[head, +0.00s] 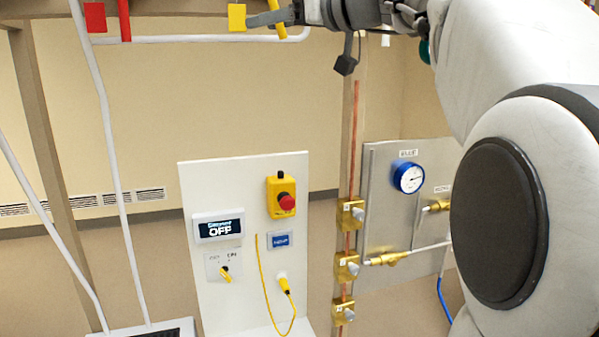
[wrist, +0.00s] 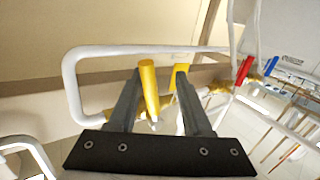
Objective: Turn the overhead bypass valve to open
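A yellow valve handle (head: 277,18) is at the overhead white pipe, at the top of the head view, with its upper end cut off by the frame. A yellow tag (head: 236,17) hangs to its left. My gripper (head: 271,18) is up at this handle. In the wrist view my gripper (wrist: 159,73) has its fingers apart, with the yellow handle (wrist: 149,88) between them, closer to the left finger. A gap shows between the handle and the right finger. The yellow tag (wrist: 182,76) is beyond, by the right fingertip. No lettering is readable on it.
A red handle (head: 124,20) and red tag (head: 95,17) are farther left on the white pipe (head: 190,39). Below stand a white panel (head: 210,290) with an OFF display and red button, and a grey panel (head: 385,165) with a blue gauge. Open air surrounds the handle's lower side.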

